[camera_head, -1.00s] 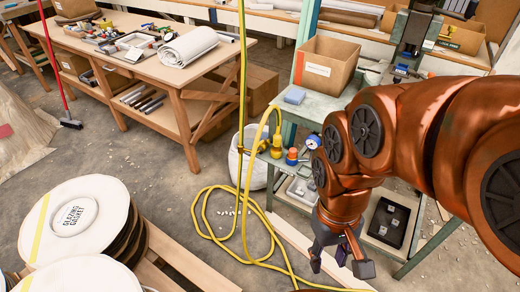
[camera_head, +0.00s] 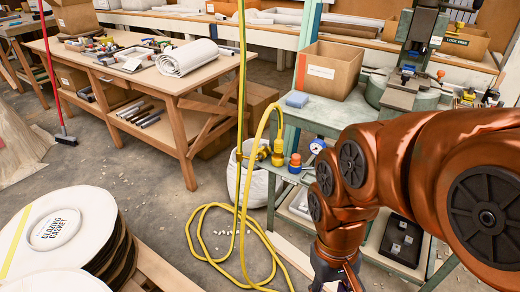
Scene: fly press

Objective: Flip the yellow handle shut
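Yellow fittings (camera_head: 278,153) sit at the left end of the green workbench, where a yellow hose (camera_head: 243,225) joins. They look like a valve, but they are too small to tell which part is the handle or how it is turned. My gripper (camera_head: 338,284) hangs at the bottom edge, in front of the bench and well below the fittings, apart from them. Its fingers are mostly cut off by the frame, so its opening does not show.
A gauge (camera_head: 318,146) and an orange-and-blue part (camera_head: 295,163) are beside the fittings. A white sack (camera_head: 254,180) stands below. Hose coils cover the floor; gasket stacks (camera_head: 55,228) stand at left.

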